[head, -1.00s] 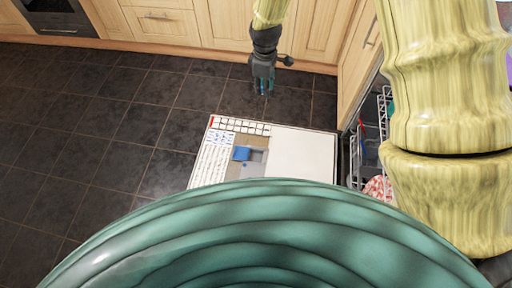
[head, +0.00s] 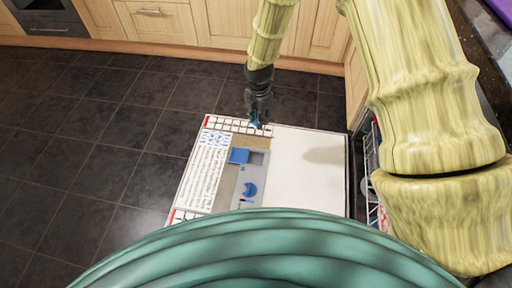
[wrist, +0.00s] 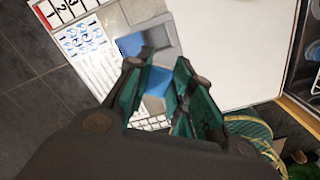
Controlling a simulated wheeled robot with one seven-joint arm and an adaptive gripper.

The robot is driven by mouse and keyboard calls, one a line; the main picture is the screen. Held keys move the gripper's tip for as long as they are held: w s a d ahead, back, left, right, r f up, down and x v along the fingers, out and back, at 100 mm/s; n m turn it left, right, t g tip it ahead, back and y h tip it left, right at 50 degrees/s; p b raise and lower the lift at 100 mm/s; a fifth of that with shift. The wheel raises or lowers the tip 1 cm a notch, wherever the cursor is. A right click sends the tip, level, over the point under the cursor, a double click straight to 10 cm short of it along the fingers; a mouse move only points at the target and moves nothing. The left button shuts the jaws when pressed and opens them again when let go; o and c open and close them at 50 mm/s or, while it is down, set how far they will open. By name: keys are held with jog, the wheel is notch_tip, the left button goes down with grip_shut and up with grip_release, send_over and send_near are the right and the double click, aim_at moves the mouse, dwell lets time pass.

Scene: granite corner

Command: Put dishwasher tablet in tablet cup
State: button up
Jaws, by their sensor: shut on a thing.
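The dishwasher door lies open and flat, with a dispenser panel (head: 241,188) set in it. The tablet cup (head: 258,157) is a grey recess in that panel, with a blue lid (head: 239,155) open to its left. In the wrist view the cup (wrist: 159,37) and lid (wrist: 131,44) are beyond my fingertips. My gripper (head: 256,122) hangs over the door's far edge, behind the cup in the head view. In the wrist view its green fingers (wrist: 156,82) are shut on a blue block, the dishwasher tablet (wrist: 154,82). The fingers partly hide it.
A round blue dial (head: 249,189) is on the panel nearer me. The dishwasher's wire rack (head: 371,155) stands at the door's right. Wooden cabinets (head: 220,20) line the back. Dark tiled floor (head: 110,120) at the left is clear.

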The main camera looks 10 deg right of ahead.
notch_tip(320, 180, down, 14)
jog(key=a+n+b, duration=0.1)
jog(key=n+b, duration=0.6)
jog(key=b, duration=0.2)
jog(key=shift+r, duration=0.2)
jog(key=shift+w, duration=0.1)
jog(key=shift+r+p, duration=0.15)
jog(key=shift+p, duration=0.55)
jog(key=shift+w+f+b, duration=0.1)
jog(key=shift+f+b, duration=0.85)
jog(key=shift+f, duration=5)
jog(key=o, duration=0.9)
jog(key=shift+c, duration=0.2)
jog(key=c, duration=0.4)
